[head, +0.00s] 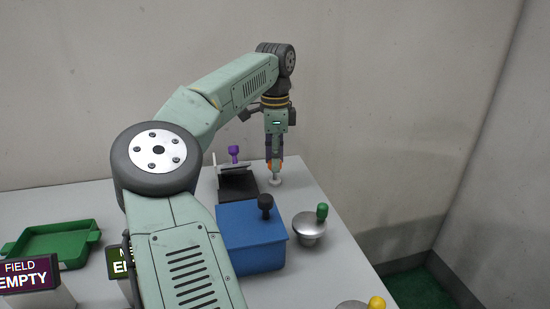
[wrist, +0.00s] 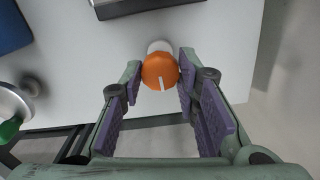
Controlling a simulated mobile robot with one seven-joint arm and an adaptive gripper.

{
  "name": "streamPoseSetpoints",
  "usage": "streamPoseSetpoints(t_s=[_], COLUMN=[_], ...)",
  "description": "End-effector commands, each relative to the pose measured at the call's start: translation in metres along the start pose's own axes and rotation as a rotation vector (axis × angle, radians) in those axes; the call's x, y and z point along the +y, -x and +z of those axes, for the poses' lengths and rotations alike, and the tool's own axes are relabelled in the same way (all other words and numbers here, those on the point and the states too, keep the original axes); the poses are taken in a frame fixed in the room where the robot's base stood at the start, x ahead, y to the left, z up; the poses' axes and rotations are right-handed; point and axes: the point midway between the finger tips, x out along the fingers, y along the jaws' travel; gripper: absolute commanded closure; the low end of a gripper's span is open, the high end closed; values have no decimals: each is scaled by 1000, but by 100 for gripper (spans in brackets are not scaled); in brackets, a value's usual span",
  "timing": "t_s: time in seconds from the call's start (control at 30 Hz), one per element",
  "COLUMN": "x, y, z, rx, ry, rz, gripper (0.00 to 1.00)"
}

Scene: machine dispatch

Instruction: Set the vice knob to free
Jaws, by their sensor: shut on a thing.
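An orange round knob (wrist: 160,72) with a white pointer line sits between my finger pads in the wrist view, its line towards the bottom of the picture. A pale round base (wrist: 160,47) shows just beyond it. My gripper (wrist: 161,84) is shut on the orange knob, one purple pad at each side. In the head view my gripper (head: 275,160) points straight down at the table's far right corner, and only a bit of the orange knob (head: 269,165) shows above its pale base. I see no label naming the knob's settings.
A black device (head: 238,186) with a purple knob stands left of my gripper. A blue box (head: 250,240) with a black knob and a silver dome (head: 309,228) with a green knob stand nearer. A green tray (head: 50,245) and a "FIELD EMPTY" sign (head: 28,274) are at left.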

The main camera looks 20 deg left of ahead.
Motion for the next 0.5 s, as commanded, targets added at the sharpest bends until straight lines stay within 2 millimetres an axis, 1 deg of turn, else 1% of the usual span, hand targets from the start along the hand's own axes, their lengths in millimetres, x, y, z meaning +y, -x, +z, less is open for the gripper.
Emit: streamPoseSetpoints(t_s=[0.17, 0.2, 0.5], x=[-1, -1, 0], y=[2, 2, 1], z=[0, 0, 0], rx=[1, 1, 1], ry=[1, 1, -1], rz=[-5, -5, -2], gripper=[99, 70, 50])
